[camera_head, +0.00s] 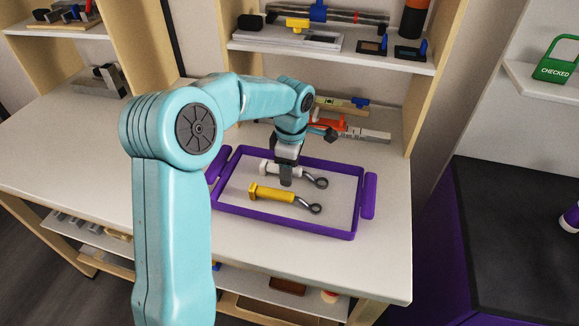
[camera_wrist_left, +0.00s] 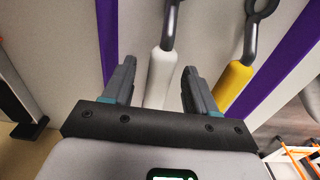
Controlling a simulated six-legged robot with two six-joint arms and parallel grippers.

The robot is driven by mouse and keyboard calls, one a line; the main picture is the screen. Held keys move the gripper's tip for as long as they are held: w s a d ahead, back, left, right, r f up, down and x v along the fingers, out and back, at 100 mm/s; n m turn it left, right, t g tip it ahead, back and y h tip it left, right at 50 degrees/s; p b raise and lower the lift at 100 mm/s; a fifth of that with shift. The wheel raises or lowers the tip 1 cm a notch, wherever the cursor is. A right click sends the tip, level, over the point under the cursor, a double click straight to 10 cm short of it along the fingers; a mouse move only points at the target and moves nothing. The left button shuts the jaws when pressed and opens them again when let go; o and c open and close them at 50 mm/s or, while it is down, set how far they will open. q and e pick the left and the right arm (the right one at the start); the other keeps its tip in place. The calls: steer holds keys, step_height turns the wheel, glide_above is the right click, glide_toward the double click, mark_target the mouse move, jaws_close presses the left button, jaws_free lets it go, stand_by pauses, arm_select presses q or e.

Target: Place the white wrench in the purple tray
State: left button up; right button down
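The white wrench (camera_head: 267,168) lies inside the purple tray (camera_head: 289,226), near its far side, with its grey ring end (camera_head: 320,182) pointing right. My left gripper (camera_head: 286,180) is over the wrench in the head view. In the left wrist view, my left gripper (camera_wrist_left: 158,72) is open. The white wrench's handle (camera_wrist_left: 160,75) shows between the two fingers, with a gap on each side. The gripper hides part of the wrench in the head view. My right gripper is not in view.
A yellow wrench (camera_head: 272,193) lies in the tray beside the white one, nearer the front. Behind the tray, tools (camera_head: 350,130) lie by the rack's post. A shelf (camera_head: 330,50) hangs above.

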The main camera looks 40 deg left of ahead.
arm_select(q)
step_height(320, 180, up, 12)
steer(key=p, duration=0.1)
steer(key=shift+d+r, duration=0.15)
stand_by(0.3)
stand_by(0.5)
